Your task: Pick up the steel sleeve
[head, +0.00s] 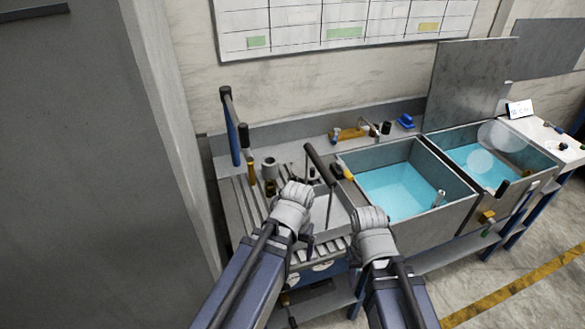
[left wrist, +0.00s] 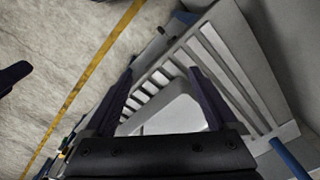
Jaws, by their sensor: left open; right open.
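A short grey metal cylinder with a dark hole in its top (head: 269,168), which looks like the steel sleeve, stands on the left part of the bench, beyond my left arm. My left gripper (left wrist: 160,72) is open in the left wrist view, with nothing between its fingers. Slats and a pale grey surface lie below it. In the head view my left wrist (head: 292,207) hides most of that gripper, which is nearer than the cylinder. My right gripper (head: 356,252) is open beside the sink's front left corner, mostly hidden by its wrist. I cannot make out the cylinder in the left wrist view.
Two sinks with blue liquid, a near one (head: 345,158) and a far one, fill the right of the bench. A black-handled tool (head: 320,163) leans near my left gripper. A blue post (head: 233,135) rises at the left. A grey wall (head: 80,170) stands at left.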

